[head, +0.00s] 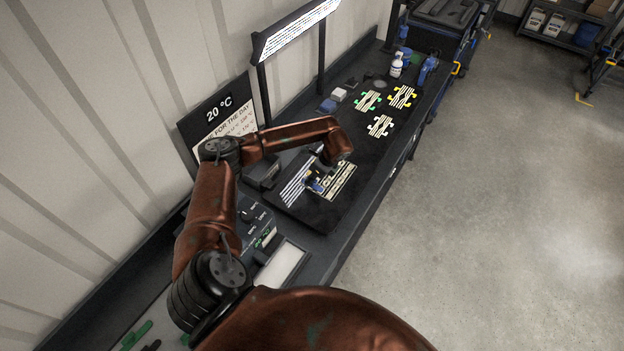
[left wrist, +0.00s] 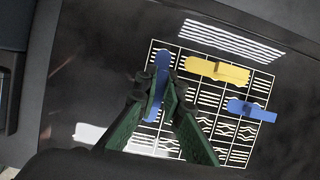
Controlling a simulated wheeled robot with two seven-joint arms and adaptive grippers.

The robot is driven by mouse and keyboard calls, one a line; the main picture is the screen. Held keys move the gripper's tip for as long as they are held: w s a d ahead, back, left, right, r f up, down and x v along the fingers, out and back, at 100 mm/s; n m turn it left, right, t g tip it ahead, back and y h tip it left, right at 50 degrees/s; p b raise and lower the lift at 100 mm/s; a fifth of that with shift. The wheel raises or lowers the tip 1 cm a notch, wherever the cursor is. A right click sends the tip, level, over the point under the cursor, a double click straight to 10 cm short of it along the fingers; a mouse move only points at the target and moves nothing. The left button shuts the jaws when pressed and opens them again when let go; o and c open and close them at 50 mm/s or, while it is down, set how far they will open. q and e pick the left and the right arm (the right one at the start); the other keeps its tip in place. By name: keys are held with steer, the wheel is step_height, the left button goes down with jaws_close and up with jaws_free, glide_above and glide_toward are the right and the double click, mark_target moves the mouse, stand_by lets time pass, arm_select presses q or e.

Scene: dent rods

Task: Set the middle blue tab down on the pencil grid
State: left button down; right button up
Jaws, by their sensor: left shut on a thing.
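My left gripper (left wrist: 160,92) is shut on a long blue tab (left wrist: 162,63), held between its green fingers over the left columns of a white-lined grid (left wrist: 263,90) with patterned cells. Whether this tab touches the grid cannot be told. A yellow tab (left wrist: 215,69) lies across the grid's upper part, and another blue tab (left wrist: 252,110) lies at its right. In the head view, my left gripper (head: 320,181) is low over the grid (head: 342,182), with the tabs small and partly hidden. My right gripper is not in view.
A striped patch (left wrist: 232,42) lies beside the grid on the dark mat. Farther along the bench are white (head: 380,126), green (head: 368,101) and yellow (head: 403,96) marked pieces, and a white bottle (head: 396,66). A sign board (head: 225,118) and lamp (head: 295,27) stand along the wall side.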

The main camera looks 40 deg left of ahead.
arm_select(q)
steer(key=c, duration=2)
jaws_free()
steer(key=shift+f, duration=0.1)
steer(key=v, duration=1.2)
steer(key=shift+a, duration=0.1)
steer(key=x, duration=1.1)
steer(key=shift+a+f, duration=0.1)
steer(key=shift+f, duration=0.3)
